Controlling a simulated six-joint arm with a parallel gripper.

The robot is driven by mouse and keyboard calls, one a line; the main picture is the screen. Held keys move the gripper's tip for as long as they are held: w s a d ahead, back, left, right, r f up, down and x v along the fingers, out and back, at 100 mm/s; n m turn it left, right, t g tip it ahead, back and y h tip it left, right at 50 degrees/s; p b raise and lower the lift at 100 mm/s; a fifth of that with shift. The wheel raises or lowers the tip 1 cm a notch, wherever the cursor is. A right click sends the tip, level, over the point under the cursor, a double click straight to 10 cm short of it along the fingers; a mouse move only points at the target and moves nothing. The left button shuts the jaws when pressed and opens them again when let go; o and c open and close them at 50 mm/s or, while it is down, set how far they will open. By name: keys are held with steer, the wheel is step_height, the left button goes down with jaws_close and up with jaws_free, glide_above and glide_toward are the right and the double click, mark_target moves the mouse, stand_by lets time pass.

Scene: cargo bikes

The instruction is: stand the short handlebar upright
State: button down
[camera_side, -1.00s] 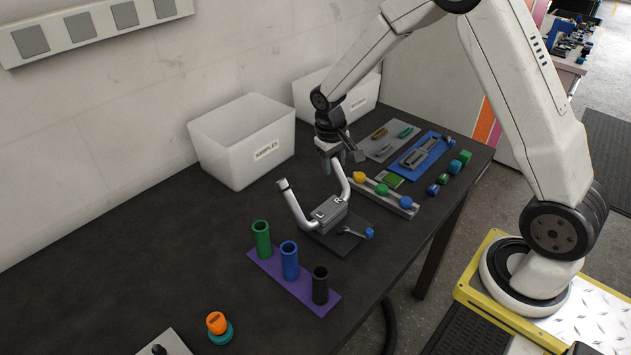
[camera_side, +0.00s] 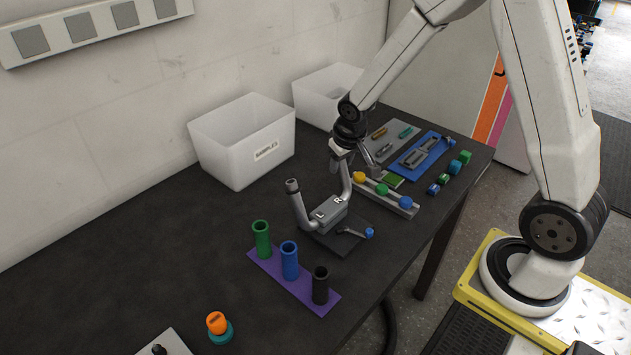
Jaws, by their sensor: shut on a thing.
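The handlebar (camera_side: 299,210) is a pale grey bent tube with two raised arms, held at a grey block marked L and R (camera_side: 331,208) on a dark plate. Its left arm rises with a slight lean to the left and ends in a dark tip. Its right arm (camera_side: 346,183) rises close to upright. My gripper (camera_side: 342,150) is shut on the upper end of the right arm, and its jaws partly hide that end.
A blue-knobbed lever (camera_side: 368,233) sits on the plate's front side. A rail with coloured knobs (camera_side: 391,199) is close on the right. A purple strip (camera_side: 266,262) with green, blue and black tubes stands in front. White bins (camera_side: 213,142) stand behind.

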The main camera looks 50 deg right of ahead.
steer(key=shift+s+r+t, duration=0.15)
steer(key=shift+s+t, duration=0.25)
steer(key=shift+t, duration=0.2)
steer(key=shift+c, duration=2.2)
jaws_free()
steer(key=shift+s+r, duration=0.1)
steer(key=shift+r, duration=0.05)
steer(key=v, duration=0.7)
steer(key=shift+r, duration=0.25)
steer(key=shift+a, duration=0.1)
